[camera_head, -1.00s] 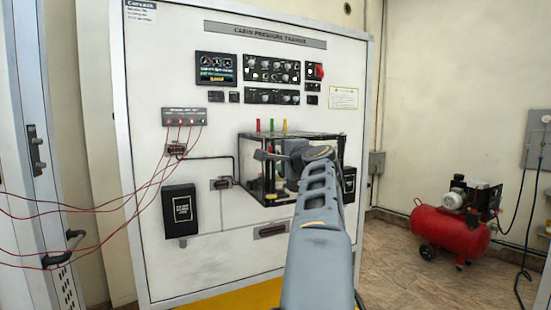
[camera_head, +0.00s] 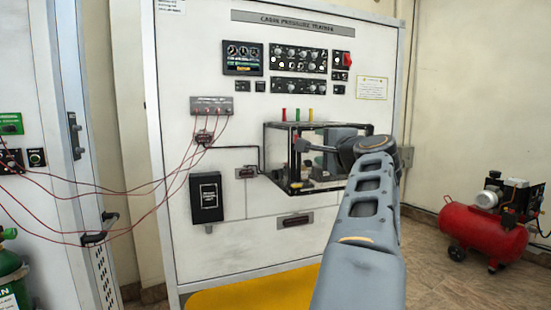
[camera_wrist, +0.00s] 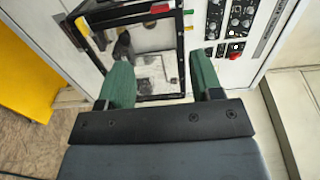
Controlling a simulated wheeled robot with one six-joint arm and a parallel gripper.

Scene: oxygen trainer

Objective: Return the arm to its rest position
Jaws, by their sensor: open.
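My gripper (camera_wrist: 163,80) shows in the wrist view with its two green fingers apart and nothing between them. Beyond the fingers is the black-framed clear box (camera_wrist: 150,12) on the trainer panel, seen turned sideways. In the head view my grey arm reaches up in front of the cabin pressure trainer (camera_head: 225,240), across the right side of the clear box (camera_head: 283,158). The gripper's fingers cannot be made out in the head view. Red, green and yellow pieces stand on top of the box.
A red air compressor (camera_head: 484,232) stands on the floor at the right. Red wires (camera_head: 150,190) run from the panel to the left cabinet. A green cylinder (camera_head: 10,275) stands at the far left. Floor between panel and compressor looks clear.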

